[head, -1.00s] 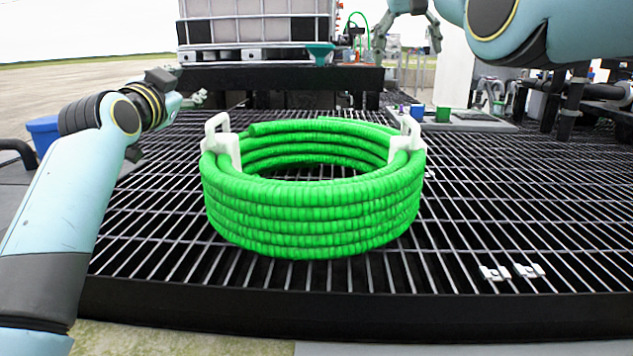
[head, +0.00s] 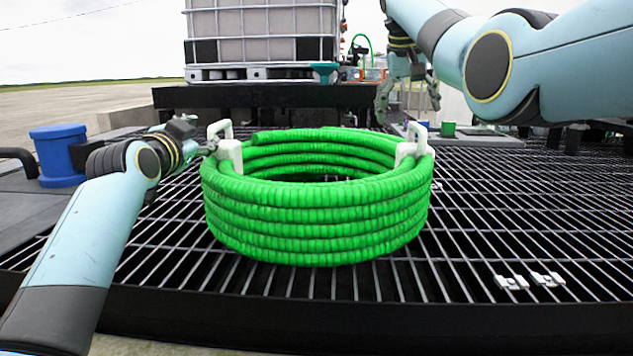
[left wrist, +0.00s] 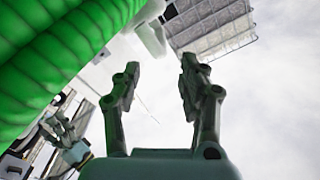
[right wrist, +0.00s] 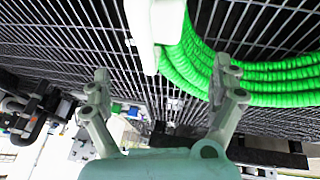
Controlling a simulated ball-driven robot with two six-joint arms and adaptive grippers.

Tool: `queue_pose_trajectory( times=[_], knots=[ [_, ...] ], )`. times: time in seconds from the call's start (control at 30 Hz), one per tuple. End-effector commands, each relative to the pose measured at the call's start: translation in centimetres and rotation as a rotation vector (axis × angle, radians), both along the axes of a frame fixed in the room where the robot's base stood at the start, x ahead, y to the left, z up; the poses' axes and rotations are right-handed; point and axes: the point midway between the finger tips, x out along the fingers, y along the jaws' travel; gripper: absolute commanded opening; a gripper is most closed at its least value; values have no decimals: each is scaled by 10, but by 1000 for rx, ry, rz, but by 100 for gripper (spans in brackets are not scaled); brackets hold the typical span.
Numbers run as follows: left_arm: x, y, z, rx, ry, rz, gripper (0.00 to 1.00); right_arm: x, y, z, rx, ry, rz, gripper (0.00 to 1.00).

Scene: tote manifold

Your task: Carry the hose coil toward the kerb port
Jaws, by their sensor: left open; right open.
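The green hose coil (head: 315,225) rests on the black grating, with a white left handle (head: 228,150) and a white right handle (head: 408,150). My left gripper (head: 208,146) is open beside the left handle. In the left wrist view its fingers (left wrist: 158,75) are apart and empty, with the coil (left wrist: 60,60) at upper left. My right gripper (head: 408,100) is open, above and behind the right handle in the head view. In the right wrist view its fingers (right wrist: 162,82) are apart, with the white handle (right wrist: 155,30) just beyond them. I cannot identify the kerb port.
A caged white tank (head: 262,40) stands on a black platform (head: 265,97) behind the coil. A blue container (head: 60,152) is at left. Small white clips (head: 528,281) lie on the grating at right. Bare grating (head: 490,215) lies right of the coil.

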Motion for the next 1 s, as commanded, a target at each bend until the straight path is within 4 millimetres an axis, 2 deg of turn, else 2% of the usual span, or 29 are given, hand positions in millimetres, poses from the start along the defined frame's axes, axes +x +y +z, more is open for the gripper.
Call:
queue_pose_trajectory(
  times=[0.3,0.4,0.63,1.0],
  knots=[
    [62,-8,1,1,0,0,42,21,-15,-56,-1,5,-2,94],
    [73,-9,0,0,0,0,42,26,-17,-66,-1,3,-1,94],
    [87,-11,0,0,-1,-1,42,31,-20,-79,0,1,-1,94],
    [89,-11,0,0,-1,-1,42,32,-21,-82,0,0,-1,94]
  ],
)
